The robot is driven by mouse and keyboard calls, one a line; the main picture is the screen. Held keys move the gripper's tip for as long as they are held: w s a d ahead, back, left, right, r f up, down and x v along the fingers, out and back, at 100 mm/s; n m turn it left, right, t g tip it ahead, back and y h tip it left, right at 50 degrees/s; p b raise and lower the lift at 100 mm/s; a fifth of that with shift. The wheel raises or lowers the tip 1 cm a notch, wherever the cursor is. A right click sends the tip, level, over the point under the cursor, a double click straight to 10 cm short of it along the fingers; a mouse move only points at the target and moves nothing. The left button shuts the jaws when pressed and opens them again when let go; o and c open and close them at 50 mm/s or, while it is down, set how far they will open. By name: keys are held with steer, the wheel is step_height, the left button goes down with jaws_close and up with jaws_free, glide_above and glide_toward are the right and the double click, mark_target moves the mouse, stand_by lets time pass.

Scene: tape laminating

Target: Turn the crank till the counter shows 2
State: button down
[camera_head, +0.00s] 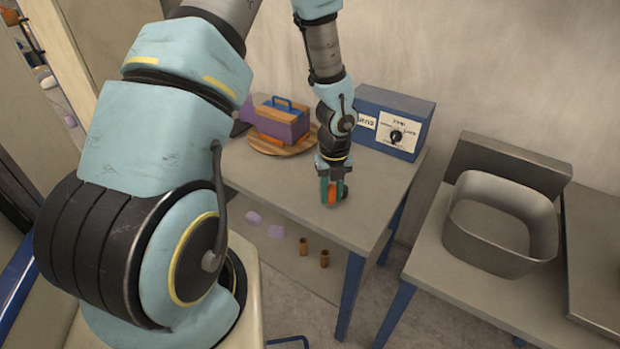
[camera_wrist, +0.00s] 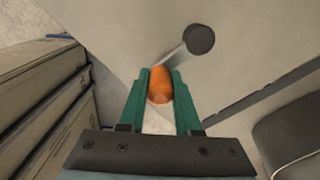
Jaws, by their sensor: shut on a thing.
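My gripper (camera_head: 334,190) is over the front right part of the work table (camera_head: 285,195), pointing down. Its two green fingers are shut on the orange crank handle (camera_wrist: 160,86), one finger on each side. A short grey crank arm (camera_wrist: 174,58) runs from the handle up and right to a dark round hub (camera_wrist: 201,40) in the wrist view. In the head view only a bit of the orange handle (camera_head: 332,194) shows between the fingers, and the rest of the crank is hidden. I cannot make out a counter number in either view.
A blue box with a dial plate (camera_head: 398,134) stands behind my gripper. A purple block with a blue handle (camera_head: 283,122) sits on a round wooden board at the left. A grey metal bin (camera_head: 500,252) is on the right-hand table.

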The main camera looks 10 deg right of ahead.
mark_target(353, 210)
steer(key=shift+w, duration=0.1)
steer(key=shift+s+d, duration=0.4)
steer(key=shift+d, duration=0.35)
steer(key=shift+s+d, duration=0.4)
steer(key=shift+d, duration=0.3)
steer(key=shift+d+p, duration=0.5)
steer(key=shift+d, duration=1.05)
